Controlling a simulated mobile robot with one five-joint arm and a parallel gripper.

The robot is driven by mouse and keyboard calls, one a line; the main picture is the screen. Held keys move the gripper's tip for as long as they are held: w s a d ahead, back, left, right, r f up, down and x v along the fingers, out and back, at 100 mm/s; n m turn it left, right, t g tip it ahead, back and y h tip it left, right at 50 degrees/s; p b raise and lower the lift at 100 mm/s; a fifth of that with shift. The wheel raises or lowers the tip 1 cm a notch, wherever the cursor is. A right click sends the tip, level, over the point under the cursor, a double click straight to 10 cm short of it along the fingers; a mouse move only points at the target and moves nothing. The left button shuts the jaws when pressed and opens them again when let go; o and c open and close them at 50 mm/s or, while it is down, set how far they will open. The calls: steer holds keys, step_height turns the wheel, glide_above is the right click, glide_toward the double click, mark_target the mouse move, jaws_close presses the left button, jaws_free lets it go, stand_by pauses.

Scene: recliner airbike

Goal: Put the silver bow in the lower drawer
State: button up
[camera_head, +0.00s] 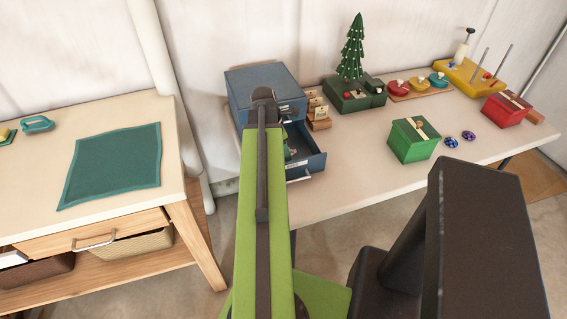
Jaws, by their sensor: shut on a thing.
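The blue drawer cabinet (262,86) stands at the left end of the right-hand table. Its lower drawer (308,163) is pulled open toward the front right. My green arm reaches up to the cabinet and covers its front and the left part of the drawer. Small greenish and pale shapes show inside the drawer beside the arm, too small to make out. I cannot make out the silver bow.
A green gift box (413,141), two small ornaments (451,142), a red box (506,109), a small tree (352,50) and a yellow stand (470,75) are on the right-hand table. The left table holds a teal mat (112,164).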

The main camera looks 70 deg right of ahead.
step_height(320, 180, down, 4)
steer(key=b, duration=0.4)
steer(key=shift+f, duration=0.25)
steer(key=shift+r, duration=0.25)
steer(key=shift+f, duration=0.2)
steer(key=o, duration=1.3)
steer(key=shift+r, duration=0.1)
steer(key=p+v, duration=1.2)
steer(key=shift+r, duration=0.15)
steer(key=shift+w, duration=0.1)
